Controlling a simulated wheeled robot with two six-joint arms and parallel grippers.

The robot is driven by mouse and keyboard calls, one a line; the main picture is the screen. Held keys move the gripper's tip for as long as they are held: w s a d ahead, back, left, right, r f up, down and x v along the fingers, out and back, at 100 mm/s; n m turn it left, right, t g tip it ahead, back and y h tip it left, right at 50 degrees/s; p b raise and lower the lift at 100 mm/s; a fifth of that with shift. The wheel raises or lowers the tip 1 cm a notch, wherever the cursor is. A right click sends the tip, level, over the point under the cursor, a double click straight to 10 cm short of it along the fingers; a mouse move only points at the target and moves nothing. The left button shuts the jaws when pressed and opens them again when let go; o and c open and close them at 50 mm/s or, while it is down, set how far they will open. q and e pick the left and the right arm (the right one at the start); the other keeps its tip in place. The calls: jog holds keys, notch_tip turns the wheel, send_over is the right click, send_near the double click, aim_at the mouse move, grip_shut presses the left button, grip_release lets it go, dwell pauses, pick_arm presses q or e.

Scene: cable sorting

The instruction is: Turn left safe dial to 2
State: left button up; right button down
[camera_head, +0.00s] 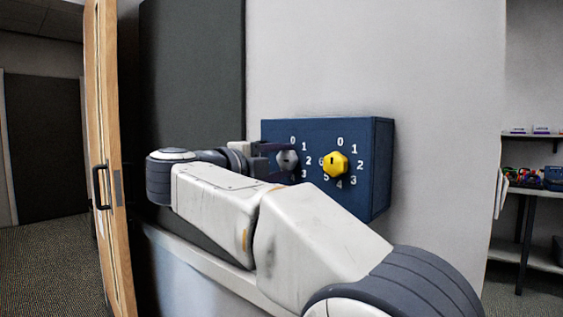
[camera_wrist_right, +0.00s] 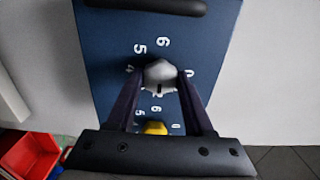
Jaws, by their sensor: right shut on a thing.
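A blue safe box (camera_head: 375,170) is on the light wall and carries two dials with white numbers around them. The left dial (camera_head: 287,161) is grey and partly hidden by my right gripper (camera_head: 280,160) in the head view. In the right wrist view, the fingers of this gripper (camera_wrist_right: 160,74) close on opposite sides of the grey left dial (camera_wrist_right: 160,72). A dark mark on the dial faces the yellow dial side; I cannot tell the exact number it points to. The right dial (camera_head: 335,166) is yellow and untouched. My left gripper is out of view.
A wooden door (camera_head: 105,150) with a dark handle stands at the left. Shelves (camera_head: 535,195) with small items are at the right. A red bin (camera_wrist_right: 30,155) shows at lower left in the wrist view. A dark bar (camera_wrist_right: 150,6) crosses its top.

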jog(key=shift+c, duration=1.4)
grip_release()
jog(key=v, duration=1)
jog(key=shift+s+p, duration=0.15)
jog(key=shift+p, duration=0.2)
jog(key=shift+a, duration=0.2)
